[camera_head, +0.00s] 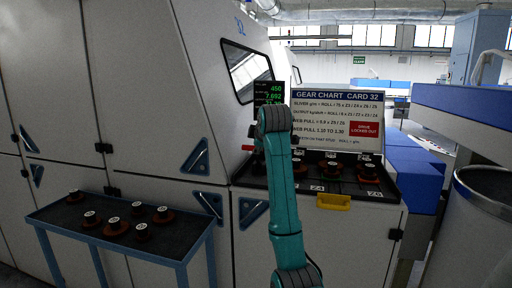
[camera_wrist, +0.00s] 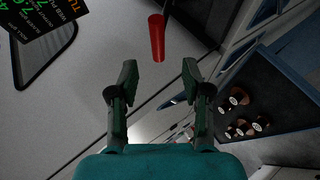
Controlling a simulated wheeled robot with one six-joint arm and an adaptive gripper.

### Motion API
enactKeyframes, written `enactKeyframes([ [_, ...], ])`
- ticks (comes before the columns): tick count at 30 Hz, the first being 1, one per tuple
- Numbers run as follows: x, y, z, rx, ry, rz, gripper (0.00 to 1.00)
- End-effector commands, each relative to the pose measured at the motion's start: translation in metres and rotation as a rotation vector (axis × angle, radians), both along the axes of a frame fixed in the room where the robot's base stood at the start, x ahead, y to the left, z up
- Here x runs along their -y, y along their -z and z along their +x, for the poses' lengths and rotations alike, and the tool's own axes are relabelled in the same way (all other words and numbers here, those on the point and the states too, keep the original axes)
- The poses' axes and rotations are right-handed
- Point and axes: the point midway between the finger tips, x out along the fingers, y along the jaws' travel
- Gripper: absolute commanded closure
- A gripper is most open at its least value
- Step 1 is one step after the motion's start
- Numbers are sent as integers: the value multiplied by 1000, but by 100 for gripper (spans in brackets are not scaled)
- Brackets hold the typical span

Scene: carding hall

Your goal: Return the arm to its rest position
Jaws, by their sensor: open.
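My gripper (camera_wrist: 158,85) is open and empty in the wrist view, its two dark fingers apart with nothing between them. My teal arm (camera_head: 285,195) stands raised in the head view, in front of the machine. My gripper is hidden behind the arm in the head view. In the wrist view a red cylindrical handle (camera_wrist: 157,38) shows beyond the fingertips, apart from them.
A blue-framed side table (camera_head: 60,232) with several dark gears stands at the left. More gears lie in a tray with a yellow handle (camera_head: 333,202) below the gear chart (camera_head: 338,118). A large grey bin (camera_head: 470,240) stands at the right.

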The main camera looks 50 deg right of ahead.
Motion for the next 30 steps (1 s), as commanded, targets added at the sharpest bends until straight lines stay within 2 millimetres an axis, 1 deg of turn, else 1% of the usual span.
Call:
enactKeyframes([
  [3,-6,-5,-7,1,0,-1,51],
  [7,-9,-7,-10,0,0,0,51],
  [30,-9,-7,-10,-1,1,0,51],
])
